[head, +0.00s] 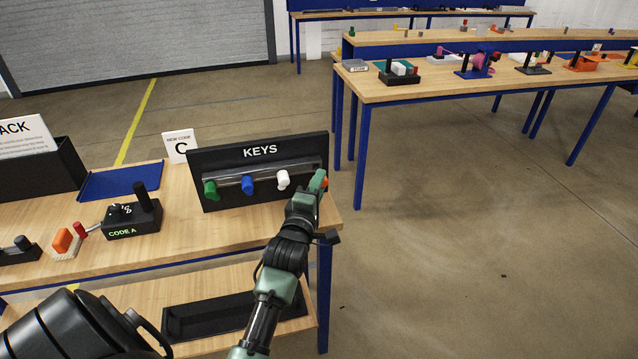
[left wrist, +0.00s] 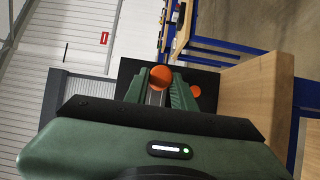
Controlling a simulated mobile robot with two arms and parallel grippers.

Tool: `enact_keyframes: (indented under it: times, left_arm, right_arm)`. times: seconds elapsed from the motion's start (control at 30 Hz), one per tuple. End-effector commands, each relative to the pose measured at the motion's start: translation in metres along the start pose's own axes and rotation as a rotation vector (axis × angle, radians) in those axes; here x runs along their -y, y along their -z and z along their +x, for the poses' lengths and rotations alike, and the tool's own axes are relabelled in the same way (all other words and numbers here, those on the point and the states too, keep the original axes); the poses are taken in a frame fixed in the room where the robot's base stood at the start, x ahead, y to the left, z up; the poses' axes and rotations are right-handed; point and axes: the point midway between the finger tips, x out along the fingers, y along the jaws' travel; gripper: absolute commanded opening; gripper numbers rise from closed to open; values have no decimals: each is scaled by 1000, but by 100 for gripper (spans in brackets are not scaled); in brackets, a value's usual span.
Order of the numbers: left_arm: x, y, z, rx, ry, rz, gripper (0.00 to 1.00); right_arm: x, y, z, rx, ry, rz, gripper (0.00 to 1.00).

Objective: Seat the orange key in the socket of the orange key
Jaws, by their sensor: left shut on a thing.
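The orange key (head: 325,182) shows as a small patch at the right end of the black KEYS board, mostly hidden by my left gripper (head: 314,184). In the left wrist view, an orange rounded end (left wrist: 161,77) sits between the green fingers, which are shut on the key. A second orange patch (left wrist: 194,91) shows just right of the fingers; I cannot tell whether it is part of the same key. I cannot make out the key's socket. My right gripper is not in view.
The KEYS board (head: 230,155) also holds a green key (head: 211,191), a blue key (head: 248,184) and a white key (head: 283,180). A black CODE A device (head: 132,222), a blue tray (head: 120,181) and an orange block (head: 62,240) stand to the left. Open floor lies right.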

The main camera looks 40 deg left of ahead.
Motion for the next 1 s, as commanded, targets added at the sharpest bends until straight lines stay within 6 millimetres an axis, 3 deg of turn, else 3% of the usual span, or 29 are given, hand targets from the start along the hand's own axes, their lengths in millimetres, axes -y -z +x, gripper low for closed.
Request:
enact_keyframes:
  times: [1.0]
  left_arm:
    - [0,0,0,0,-1,0,0]
  right_arm:
    - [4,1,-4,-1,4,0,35]
